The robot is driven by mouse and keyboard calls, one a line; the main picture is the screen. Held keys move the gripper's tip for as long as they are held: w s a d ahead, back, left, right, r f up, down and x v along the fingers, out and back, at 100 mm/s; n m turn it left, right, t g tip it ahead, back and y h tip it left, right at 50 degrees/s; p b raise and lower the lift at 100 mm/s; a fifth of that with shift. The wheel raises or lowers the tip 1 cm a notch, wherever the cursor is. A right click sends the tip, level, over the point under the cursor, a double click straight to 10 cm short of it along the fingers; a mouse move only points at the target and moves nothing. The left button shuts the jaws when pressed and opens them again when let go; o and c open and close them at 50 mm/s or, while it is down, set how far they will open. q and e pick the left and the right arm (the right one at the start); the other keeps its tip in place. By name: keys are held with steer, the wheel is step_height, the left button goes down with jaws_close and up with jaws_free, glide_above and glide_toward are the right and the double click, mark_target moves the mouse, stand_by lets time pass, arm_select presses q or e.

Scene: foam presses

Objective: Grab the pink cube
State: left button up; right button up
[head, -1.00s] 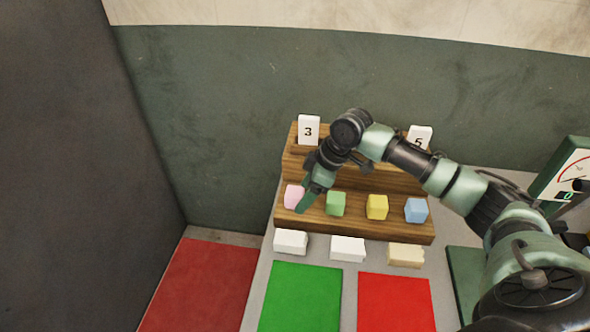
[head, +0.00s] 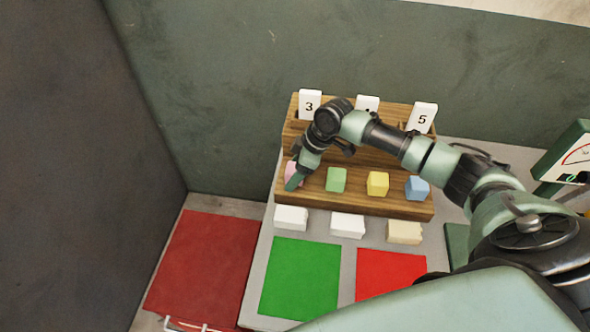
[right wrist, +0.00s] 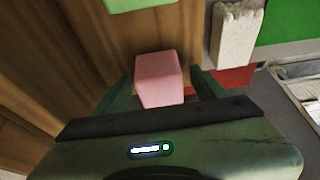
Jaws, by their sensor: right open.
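The pink cube (head: 292,168) sits at the left end of the wooden stepped rack (head: 390,206), on its lower step. In the head view my right gripper (head: 293,184) is in front of it and hides part of it. In the right wrist view the pink cube (right wrist: 159,79) lies between the two green fingers of my right gripper (right wrist: 163,90), which are open with one on each side. I cannot tell whether either finger touches it. My left gripper is not in view.
A green cube (head: 336,179), a yellow cube (head: 377,184) and a blue cube (head: 416,188) stand to the right on the same step. White blocks (head: 291,218) lie in front. Number cards (head: 309,104) stand on top. Green (head: 300,279) and red (head: 390,275) mats lie nearer.

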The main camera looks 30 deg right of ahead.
steer(key=c, duration=1.4)
